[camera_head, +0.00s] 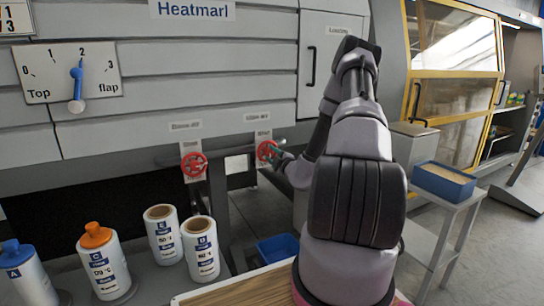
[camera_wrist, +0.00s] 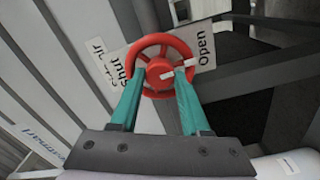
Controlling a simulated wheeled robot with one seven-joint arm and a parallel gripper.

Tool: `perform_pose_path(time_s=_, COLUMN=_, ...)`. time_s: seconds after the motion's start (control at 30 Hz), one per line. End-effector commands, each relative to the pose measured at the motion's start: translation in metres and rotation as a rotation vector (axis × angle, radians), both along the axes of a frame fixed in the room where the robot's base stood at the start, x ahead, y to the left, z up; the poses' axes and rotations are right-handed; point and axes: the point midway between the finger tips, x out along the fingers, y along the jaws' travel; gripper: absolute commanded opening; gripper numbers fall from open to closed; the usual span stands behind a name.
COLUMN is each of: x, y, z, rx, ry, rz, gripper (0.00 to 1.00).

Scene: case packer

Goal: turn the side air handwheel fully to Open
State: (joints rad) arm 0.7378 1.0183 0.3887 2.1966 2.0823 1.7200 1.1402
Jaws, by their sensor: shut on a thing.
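The red handwheel in my grip (camera_head: 264,151) is the right one of two on the machine front. In the wrist view this handwheel (camera_wrist: 157,71) fills the upper middle. A white pointer mark on it points right, toward the word Open on its plate (camera_wrist: 204,50). The word Shut is on the left side of the plate. My gripper (camera_wrist: 160,84) has its two teal fingers on opposite sides of the wheel, shut on it. In the head view my gripper (camera_head: 277,154) reaches it from the right. The small label (camera_head: 257,117) above it is too blurred to read surely.
A second red handwheel (camera_head: 194,165) sits to the left. White bottles, including an orange-capped one (camera_head: 104,266), stand at the lower left. A blue bin (camera_head: 278,248) is below. A blue tray (camera_head: 443,181) rests on a side table at right. A dial (camera_head: 76,72) is at upper left.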

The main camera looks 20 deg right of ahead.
Motion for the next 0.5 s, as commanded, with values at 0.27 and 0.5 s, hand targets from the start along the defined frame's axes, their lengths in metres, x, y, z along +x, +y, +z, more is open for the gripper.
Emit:
perform_pose_path(time_s=0.27, x=-0.0012, y=0.0002, z=-0.0019, rx=0.063, ry=0.007, rz=0.000, gripper=0.00)
perform_pose_path(time_s=0.5, x=-0.0013, y=0.0001, z=-0.0020, rx=0.071, ry=0.007, rz=0.000, gripper=0.00)
